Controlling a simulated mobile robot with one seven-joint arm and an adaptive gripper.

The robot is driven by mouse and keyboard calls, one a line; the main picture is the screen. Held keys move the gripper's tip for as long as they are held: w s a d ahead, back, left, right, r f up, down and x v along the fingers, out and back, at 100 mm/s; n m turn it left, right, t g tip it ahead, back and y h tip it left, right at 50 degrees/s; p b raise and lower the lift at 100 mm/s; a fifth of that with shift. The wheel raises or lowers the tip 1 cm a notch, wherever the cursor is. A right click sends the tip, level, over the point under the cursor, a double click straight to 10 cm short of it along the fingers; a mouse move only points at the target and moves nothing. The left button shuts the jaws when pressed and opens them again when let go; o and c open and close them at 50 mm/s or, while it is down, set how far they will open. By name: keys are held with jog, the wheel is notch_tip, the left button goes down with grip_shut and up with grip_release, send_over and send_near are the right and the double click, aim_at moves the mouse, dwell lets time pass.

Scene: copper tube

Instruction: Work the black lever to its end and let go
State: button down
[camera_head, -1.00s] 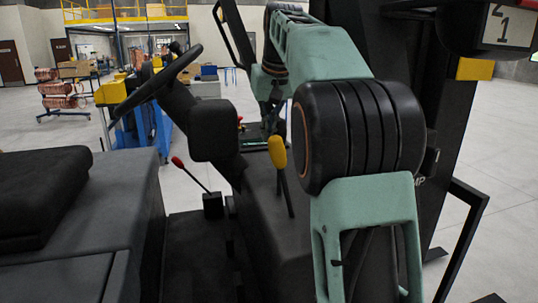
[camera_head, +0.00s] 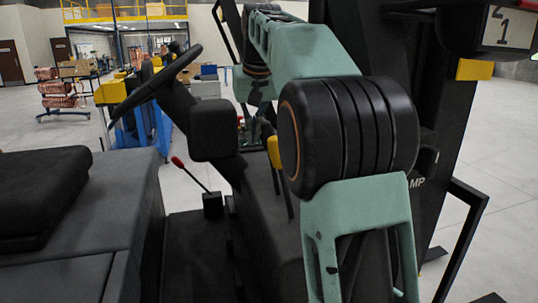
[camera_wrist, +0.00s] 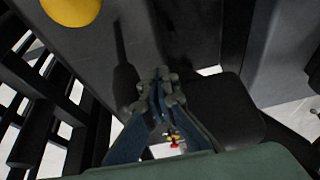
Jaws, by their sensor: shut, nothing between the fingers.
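In the wrist view, my gripper (camera_wrist: 160,78) is shut and empty, its fingertips together over the dark console. Just left of the tips is a dark stick shape with a thicker rounded end (camera_wrist: 126,88); it may be the black lever or a shadow, I cannot tell. No contact with it is clear. In the head view, my own arm hides the gripper and much of the console. A yellow-knobbed lever (camera_head: 273,152) stands just left of my elbow, with a second dark shaft close by. The yellow knob (camera_wrist: 70,8) also shows at the wrist view's top left.
A red-knobbed lever (camera_head: 178,162) stands further left on the floor. A black steering wheel (camera_head: 157,85), a dark padded block (camera_head: 214,131) and a black seat (camera_head: 40,195) crowd the left side. A dark mast (camera_head: 445,140) stands on the right.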

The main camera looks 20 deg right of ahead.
jog(key=shift+a, duration=2.5)
jog(key=shift+p, duration=0.3)
notch_tip(320, 180, up, 8)
jog(key=p, duration=0.4)
